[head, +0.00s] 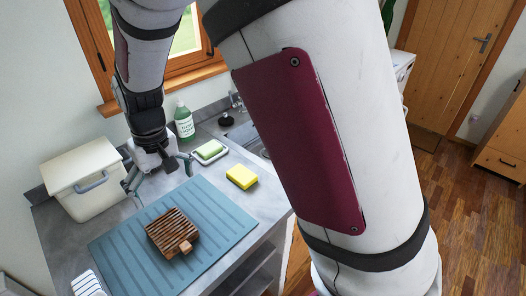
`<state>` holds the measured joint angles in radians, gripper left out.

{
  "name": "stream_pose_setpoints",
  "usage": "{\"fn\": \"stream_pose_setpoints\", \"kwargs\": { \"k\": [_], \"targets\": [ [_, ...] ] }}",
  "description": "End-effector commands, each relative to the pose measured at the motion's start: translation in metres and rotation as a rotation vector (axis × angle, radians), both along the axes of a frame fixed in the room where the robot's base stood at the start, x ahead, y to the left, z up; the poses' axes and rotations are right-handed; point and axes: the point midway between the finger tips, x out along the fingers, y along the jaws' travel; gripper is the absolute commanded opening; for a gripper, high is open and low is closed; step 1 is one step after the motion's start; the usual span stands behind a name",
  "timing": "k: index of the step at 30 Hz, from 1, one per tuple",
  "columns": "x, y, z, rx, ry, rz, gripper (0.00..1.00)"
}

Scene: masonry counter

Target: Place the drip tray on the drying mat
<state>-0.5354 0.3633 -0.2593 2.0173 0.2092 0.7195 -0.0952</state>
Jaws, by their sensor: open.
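A brown slatted wooden piece with a short tab (172,233), which looks like the drip tray, lies flat on the blue ribbed drying mat (222,208). It rests on the middle-left part of the mat, inside its edges. My gripper (160,182) is open, its two fingers spread wide, and it is behind the tray, near the mat's far left edge. It is apart from the tray and I see nothing held between the fingers. My forearm hides part of the scene to the right.
A cream bin with a grey handle (84,181) stands left of my gripper. A yellow sponge (241,176), a green soap on a white dish (209,151) and a green bottle (184,121) stand behind the mat. A white striped item (88,284) lies at the front left.

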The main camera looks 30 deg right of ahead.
Motion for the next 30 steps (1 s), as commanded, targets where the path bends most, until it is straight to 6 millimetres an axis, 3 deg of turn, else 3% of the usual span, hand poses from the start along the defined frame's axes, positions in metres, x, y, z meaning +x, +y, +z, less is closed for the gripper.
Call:
{"fn": "stream_pose_setpoints", "kwargs": {
  "k": [1, 6, 15, 24, 30],
  "targets": [
    [-0.006, -0.011, 0.023, 0.024, -0.024, -0.019, 1.00],
    [-0.036, -0.045, 0.081, 0.070, -0.090, -0.064, 1.00],
    [-0.106, -0.101, 0.153, 0.091, -0.234, -0.137, 1.00],
    [-0.181, -0.141, 0.182, 0.040, -0.381, -0.211, 1.00],
    [-0.206, -0.152, 0.185, 0.007, -0.429, -0.241, 1.00]
  ]
}}
